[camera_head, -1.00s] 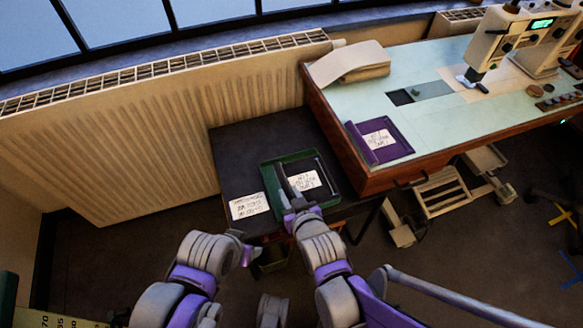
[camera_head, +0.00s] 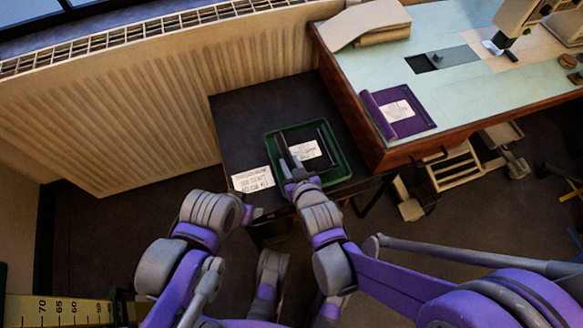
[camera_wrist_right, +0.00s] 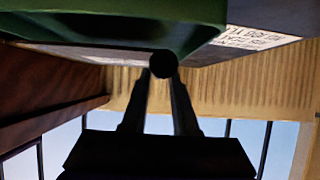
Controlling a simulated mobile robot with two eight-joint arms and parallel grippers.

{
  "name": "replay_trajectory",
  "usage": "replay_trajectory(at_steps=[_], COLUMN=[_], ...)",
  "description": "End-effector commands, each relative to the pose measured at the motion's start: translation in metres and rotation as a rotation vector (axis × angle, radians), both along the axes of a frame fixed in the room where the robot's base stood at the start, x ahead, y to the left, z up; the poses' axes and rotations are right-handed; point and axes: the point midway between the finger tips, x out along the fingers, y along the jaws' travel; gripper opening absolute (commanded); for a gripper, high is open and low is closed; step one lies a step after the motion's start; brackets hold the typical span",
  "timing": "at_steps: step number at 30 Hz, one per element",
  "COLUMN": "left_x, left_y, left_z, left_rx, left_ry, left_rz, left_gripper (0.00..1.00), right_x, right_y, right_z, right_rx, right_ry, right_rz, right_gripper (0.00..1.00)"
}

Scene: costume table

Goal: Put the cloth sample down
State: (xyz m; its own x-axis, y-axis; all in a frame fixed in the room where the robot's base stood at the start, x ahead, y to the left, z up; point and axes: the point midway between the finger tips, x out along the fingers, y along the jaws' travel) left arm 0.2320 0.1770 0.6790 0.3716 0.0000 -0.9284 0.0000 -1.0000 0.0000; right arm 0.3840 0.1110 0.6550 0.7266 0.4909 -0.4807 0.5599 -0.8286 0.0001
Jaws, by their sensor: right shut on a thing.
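A dark cloth sample with a white written label (camera_head: 306,150) and a rolled left edge shows within a green tray (camera_head: 343,170) on a low dark table. My right gripper (camera_head: 291,166) reaches the near left of the tray. In the right wrist view its fingers (camera_wrist_right: 161,76) are shut on the dark round end of the roll (camera_wrist_right: 163,65), with green tray surface close above in the picture. Whether the sample touches the tray floor I cannot tell. My left gripper (camera_head: 250,214) is at the low table's near edge, partly hidden; its jaws are unclear.
A white written card (camera_head: 253,180) lies left of the tray on the low table (camera_head: 240,125). A purple sample (camera_head: 420,118) with a label lies on the sewing table at right, behind a wooden edge. A ribbed radiator (camera_head: 120,125) stands behind. The low table's back is clear.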

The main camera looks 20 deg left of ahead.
Motion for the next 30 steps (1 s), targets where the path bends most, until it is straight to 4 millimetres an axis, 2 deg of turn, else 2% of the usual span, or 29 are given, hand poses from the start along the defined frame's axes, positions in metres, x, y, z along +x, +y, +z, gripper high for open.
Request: replay_trajectory(at_steps=[6,17,18,20,30], left_x=[0.003,0.003,0.003,0.003,0.002], left_y=[0.0,0.0,0.0,0.0,0.0], left_z=[-0.016,-0.018,-0.018,-0.018,-0.015], left_rx=[0.0,0.0,0.0,0.0,0.0], left_ry=[0.004,0.004,0.004,0.004,0.004], left_rz=[0.0,0.0,0.0,0.0,0.0], left_gripper=[0.63,0.63,0.63,0.63,0.63], right_x=[0.001,0.0,0.0,0.0,0.0], right_y=[0.0,0.0,0.0,0.0,0.0], right_z=[-0.032,-0.035,-0.035,-0.034,-0.031], right_rx=[0.0,0.0,0.0,0.0,0.0], right_ry=[0.0,0.0,0.0,0.0,0.0], right_rz=[0.0,0.0,0.0,0.0,0.0], right_gripper=[0.0,0.0,0.31,0.4,0.4])
